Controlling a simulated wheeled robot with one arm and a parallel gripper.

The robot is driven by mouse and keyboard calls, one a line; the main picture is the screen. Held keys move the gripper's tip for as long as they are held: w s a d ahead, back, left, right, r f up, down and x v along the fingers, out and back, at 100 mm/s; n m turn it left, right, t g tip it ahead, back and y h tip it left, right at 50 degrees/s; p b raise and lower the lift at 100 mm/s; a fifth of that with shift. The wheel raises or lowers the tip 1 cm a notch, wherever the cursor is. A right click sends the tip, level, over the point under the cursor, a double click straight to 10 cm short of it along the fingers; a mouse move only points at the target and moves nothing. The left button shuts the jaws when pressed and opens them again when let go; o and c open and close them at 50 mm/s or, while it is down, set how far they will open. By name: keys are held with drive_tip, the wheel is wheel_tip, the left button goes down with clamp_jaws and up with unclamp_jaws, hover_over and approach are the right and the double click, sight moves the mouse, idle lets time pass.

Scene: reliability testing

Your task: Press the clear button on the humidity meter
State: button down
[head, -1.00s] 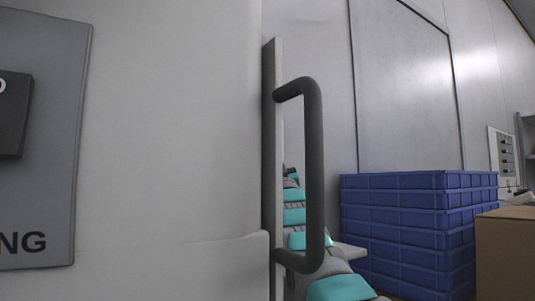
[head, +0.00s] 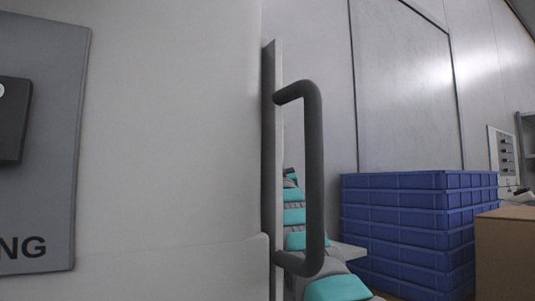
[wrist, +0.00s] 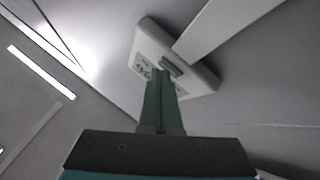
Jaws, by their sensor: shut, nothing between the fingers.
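In the wrist view, a white box-shaped meter (wrist: 150,36) is at the upper middle, with pale green display areas (wrist: 141,66) and a raised grey part (wrist: 172,65) on its face. I cannot read its labels or tell whether the grey part is the clear button. My gripper (wrist: 164,76) is shut and empty, its green fingers reaching up to the meter's face just below the grey part. I cannot tell whether the tips touch it. The fingers cover part of the face. In the head view the meter and gripper are hidden; my teal-banded arm shows behind the door handle.
A large white door or cabinet with a dark handle (head: 314,180) fills the left and centre of the head view. Stacked blue crates (head: 405,225) and a cardboard box (head: 505,250) stand at the right. A white bar (wrist: 215,30) extends beside the meter.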

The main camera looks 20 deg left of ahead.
drive_tip(key=shift+d, duration=0.1)
drive_tip(key=shift+s+d+b, duration=0.5)
drive_tip(key=shift+b, duration=0.1)
idle(0.3)
drive_tip(key=s+d+b, duration=0.1)
drive_tip(key=d, duration=0.1)
drive_tip(key=s+d+b, duration=0.1)
drive_tip(key=s, duration=0.1)
drive_tip(key=shift+s+d+b, duration=0.2)
drive_tip(key=shift+d+b, duration=0.15)
idle(0.7)
